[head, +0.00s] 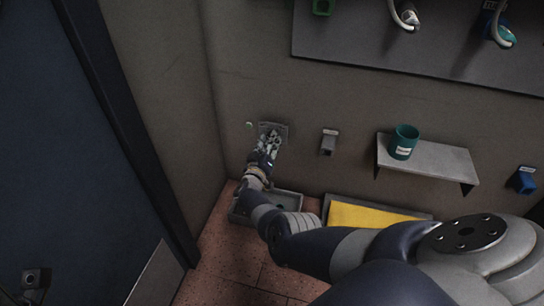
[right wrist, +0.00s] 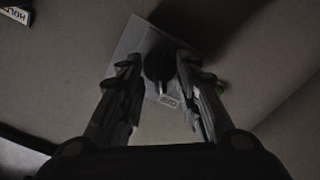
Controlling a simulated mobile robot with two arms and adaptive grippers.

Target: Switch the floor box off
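A light metal plate (right wrist: 130,46) with a round black part (right wrist: 158,66) shows in the right wrist view. A small pale tag or tab (right wrist: 168,101) hangs below the black part. In the head view a grey plate (head: 283,129) sits low on the wall near the corner, mostly hidden by my right gripper (head: 271,139). In the right wrist view the right gripper (right wrist: 160,98) has its fingers apart, one on each side of the black part. I cannot tell whether they touch it. My left gripper is not in view. No switch marking is readable.
A grey tray-like box (head: 291,200) lies on the floor below my right arm, beside a yellow-topped mat (head: 365,217). A shelf (head: 440,160) with a green cup (head: 403,142) is at the right. A small grey fixture (head: 328,143) is between. A dark blue door (head: 70,150) stands left.

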